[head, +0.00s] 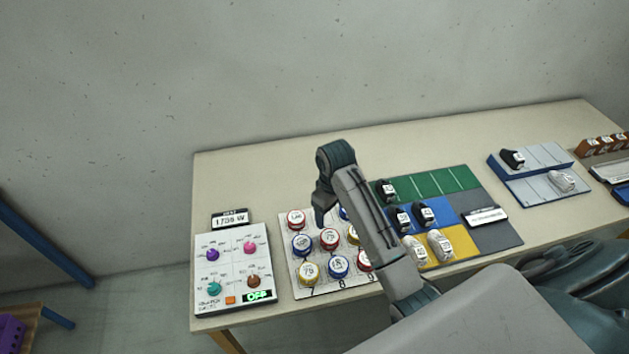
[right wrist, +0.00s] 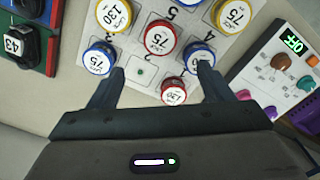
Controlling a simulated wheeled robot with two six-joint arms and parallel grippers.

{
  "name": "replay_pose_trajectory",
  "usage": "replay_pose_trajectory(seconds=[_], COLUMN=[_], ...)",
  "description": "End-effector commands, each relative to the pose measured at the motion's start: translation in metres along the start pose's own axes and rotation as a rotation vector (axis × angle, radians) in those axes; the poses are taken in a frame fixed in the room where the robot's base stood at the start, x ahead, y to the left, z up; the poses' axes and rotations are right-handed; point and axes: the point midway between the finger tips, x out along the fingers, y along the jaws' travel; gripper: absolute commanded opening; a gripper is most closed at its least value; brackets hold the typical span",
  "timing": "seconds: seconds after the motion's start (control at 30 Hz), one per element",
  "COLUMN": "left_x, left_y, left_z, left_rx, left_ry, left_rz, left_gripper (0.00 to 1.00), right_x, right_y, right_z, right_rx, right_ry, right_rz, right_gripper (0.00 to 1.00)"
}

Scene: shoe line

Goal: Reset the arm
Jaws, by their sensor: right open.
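My right gripper (head: 320,215) hangs over the white board (head: 288,268) of round numbered weights, with its arm reaching in from the lower right. In the right wrist view my right gripper (right wrist: 158,76) is open, its two fingers apart. One fingertip is beside a blue-rimmed weight (right wrist: 98,58), the other overlaps another blue-rimmed weight (right wrist: 200,55). A red-rimmed weight (right wrist: 174,91) shows between the fingers, near an empty spot with a green mark (right wrist: 140,70). I cannot tell whether the fingers touch any weight. My left gripper is not in view.
A control panel (head: 233,271) with coloured knobs reads OFF, beside a display reading 1736 W (head: 231,219). Coloured mats hold black and white shoes, such as one on the green mat (head: 440,183). A grey-blue rack (head: 527,189) stands further right. The back table strip is clear.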

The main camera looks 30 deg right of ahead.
Motion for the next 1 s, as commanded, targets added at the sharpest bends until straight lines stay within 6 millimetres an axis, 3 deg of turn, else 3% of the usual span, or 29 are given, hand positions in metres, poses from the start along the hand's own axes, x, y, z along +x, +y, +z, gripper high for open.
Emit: replay_pose_trajectory(seconds=[0.27, 0.37, 0.57, 0.7, 1.0], left_x=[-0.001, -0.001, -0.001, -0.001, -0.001], left_y=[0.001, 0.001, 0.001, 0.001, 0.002], left_z=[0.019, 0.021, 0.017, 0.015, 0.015], left_rx=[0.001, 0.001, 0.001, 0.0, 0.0], left_ry=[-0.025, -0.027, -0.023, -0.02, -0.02], left_rz=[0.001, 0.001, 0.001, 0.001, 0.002], left_gripper=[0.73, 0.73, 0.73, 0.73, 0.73], right_x=[0.006, 0.017, 0.034, 0.03, 0.011], right_y=[-0.004, -0.015, -0.048, -0.07, -0.096], right_z=[0.009, 0.03, 0.101, 0.147, 0.202], right_rx=[0.008, 0.028, 0.101, 0.152, 0.216], right_ry=[0.006, 0.025, 0.101, 0.16, 0.239], right_rz=[0.006, 0.022, 0.074, 0.103, 0.129], right_gripper=[0.73, 0.73, 0.73, 0.73, 0.73])
